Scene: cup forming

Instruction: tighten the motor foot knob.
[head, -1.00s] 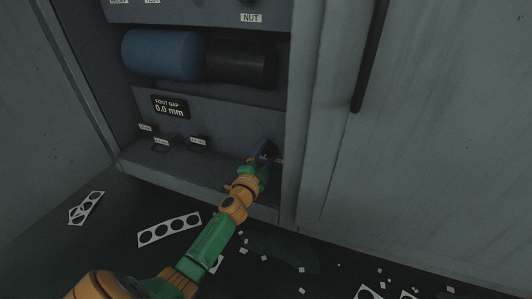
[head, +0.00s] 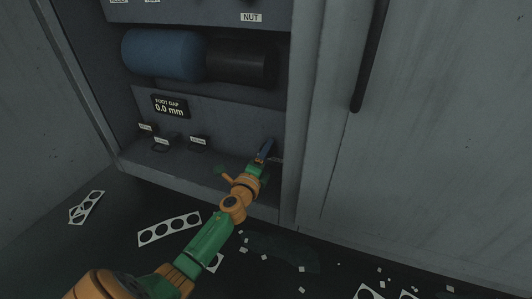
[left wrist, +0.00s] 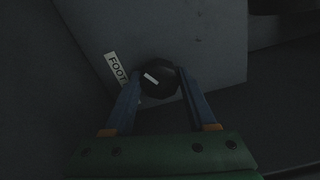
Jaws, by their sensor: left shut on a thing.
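The motor foot knob (left wrist: 158,79) is a dark, many-sided knob with a white mark on its face, in the left wrist view. A label reading FOOT (left wrist: 117,68) is beside it. My left gripper (left wrist: 154,88) is shut on the knob, one blue finger on each side. In the head view my left gripper (head: 264,150) reaches into the lower right of the cabinet bay and hides the knob there. My right gripper is not in view.
A display (head: 169,106) reads FOOT GAP 0.0 mm. A blue and black motor (head: 163,54) lies above. Punched strips (head: 169,229) and scraps litter the floor.

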